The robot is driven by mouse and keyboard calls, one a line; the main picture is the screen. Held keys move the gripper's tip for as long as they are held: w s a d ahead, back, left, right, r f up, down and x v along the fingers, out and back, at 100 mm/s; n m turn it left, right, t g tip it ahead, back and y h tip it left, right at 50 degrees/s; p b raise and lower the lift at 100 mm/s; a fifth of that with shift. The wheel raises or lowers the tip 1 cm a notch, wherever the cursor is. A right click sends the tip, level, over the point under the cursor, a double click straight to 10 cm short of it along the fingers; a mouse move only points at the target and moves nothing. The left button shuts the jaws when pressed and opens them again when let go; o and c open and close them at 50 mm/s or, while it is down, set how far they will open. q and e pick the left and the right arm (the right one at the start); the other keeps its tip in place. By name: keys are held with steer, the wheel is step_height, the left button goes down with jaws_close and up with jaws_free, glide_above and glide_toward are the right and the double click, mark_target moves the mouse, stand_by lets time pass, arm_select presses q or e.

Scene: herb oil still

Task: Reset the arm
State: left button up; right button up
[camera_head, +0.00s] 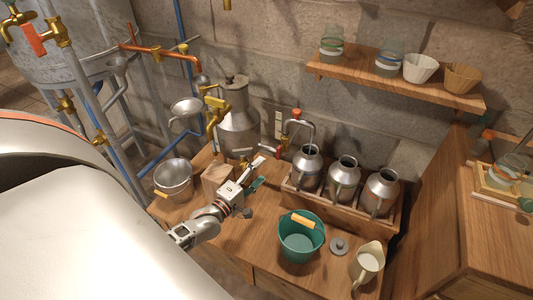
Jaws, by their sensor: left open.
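My left gripper (257,172) is over the wooden table, at the end of my left arm (207,220), which comes in from the lower left. Its fingers are apart, with nothing seen between them. It is above and beside a wooden block (216,177), in front of the large metal can (238,125). My right gripper is not in view. A large white part of my own body covers the lower left and hides what is behind it.
A metal bucket (174,180) stands left of the gripper. Three metal jugs (344,178) sit in a wooden rack to the right. A green bucket (301,240), a grey lid (339,246) and a cream pitcher (367,263) stand in front. Copper and blue pipes rise at left.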

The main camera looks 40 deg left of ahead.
arm_select(q)
steer(key=shift+s, duration=0.75)
steer(key=s+d+f+m+g+h+p, duration=0.1)
steer(key=s+d+m+g+h+p, duration=0.2)
steer(key=s+d+m, duration=1.9)
steer(key=d+g+p, duration=0.1)
steer(key=g+p, duration=0.3)
steer(key=shift+m+g+p, duration=0.3)
steer(key=shift+m+p, duration=0.1)
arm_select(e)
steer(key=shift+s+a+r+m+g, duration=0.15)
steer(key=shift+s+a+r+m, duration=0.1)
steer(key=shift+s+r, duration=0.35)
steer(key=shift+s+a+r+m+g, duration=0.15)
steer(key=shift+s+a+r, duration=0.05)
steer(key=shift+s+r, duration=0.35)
